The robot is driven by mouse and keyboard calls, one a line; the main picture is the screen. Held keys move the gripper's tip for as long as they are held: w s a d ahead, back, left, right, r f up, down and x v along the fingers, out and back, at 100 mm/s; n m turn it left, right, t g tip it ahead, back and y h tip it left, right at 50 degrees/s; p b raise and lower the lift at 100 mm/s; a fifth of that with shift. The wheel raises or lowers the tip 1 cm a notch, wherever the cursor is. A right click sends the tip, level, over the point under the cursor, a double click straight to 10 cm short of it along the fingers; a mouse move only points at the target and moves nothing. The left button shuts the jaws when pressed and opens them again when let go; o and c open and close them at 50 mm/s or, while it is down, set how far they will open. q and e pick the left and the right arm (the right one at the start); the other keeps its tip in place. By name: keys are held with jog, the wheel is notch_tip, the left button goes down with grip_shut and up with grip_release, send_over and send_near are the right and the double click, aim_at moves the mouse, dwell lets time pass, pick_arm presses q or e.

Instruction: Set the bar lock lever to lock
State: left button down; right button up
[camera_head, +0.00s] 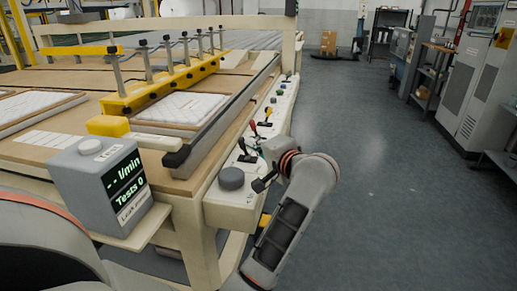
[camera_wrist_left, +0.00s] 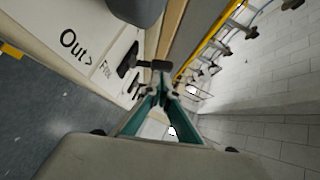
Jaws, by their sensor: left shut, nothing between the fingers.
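A black lever (camera_head: 243,147) stands on the pale side panel of the machine. It shows in the left wrist view as a dark handle (camera_wrist_left: 153,64) just beyond my fingertips. Panel lettering beside it reads "Out >", with a partly cut-off word starting "Fr". No label clearly names the bar lock. My left gripper (camera_head: 260,153) is shut and empty, reaching from the right close beside the black lever. Its teal fingers converge in the left wrist view (camera_wrist_left: 163,88). I cannot tell whether they touch the lever. My right gripper is out of view.
A grey round knob (camera_head: 231,178) sits nearer on the same panel (camera_head: 224,203). Red and yellow levers (camera_head: 254,128) stand farther along. A grey display box (camera_head: 100,180) is at the front corner. The floor (camera_head: 380,150) to the right is clear.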

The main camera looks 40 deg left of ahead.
pick_arm(q)
jog(key=shift+s+a+r+n+h, duration=0.1)
jog(key=shift+a+n+h, duration=0.1)
jog(key=shift+n+h, duration=0.15)
dwell(0.6)
